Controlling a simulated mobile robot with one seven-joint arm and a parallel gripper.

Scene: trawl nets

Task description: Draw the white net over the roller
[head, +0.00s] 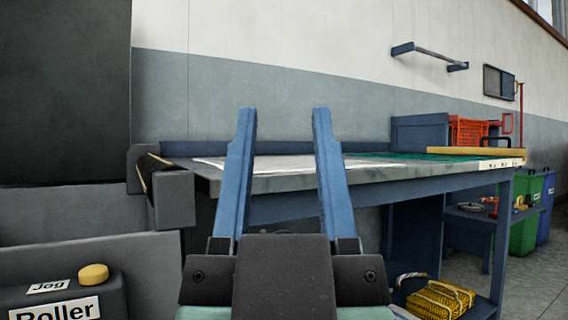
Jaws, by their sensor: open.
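The white net (275,162) appears as a thin pale sheet lying flat on the grey bench (270,183). My fingers hide parts of it. A dark roller (147,170) sits between grey end blocks at the bench's left end. Only a little of it shows. My gripper (282,110) has two blue fingers pointing up in the picture, wide apart, with nothing between them. It stands in front of the bench, to the right of the roller. I cannot tell its distance from the net.
A control box (65,300) labelled Roller and Jog, with a yellow button (93,274), is at lower left. A green sheet (400,157), a red crate (468,130) and a yellow-edged board (440,151) are on the bench's right. A yellow bundle (440,299) lies below.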

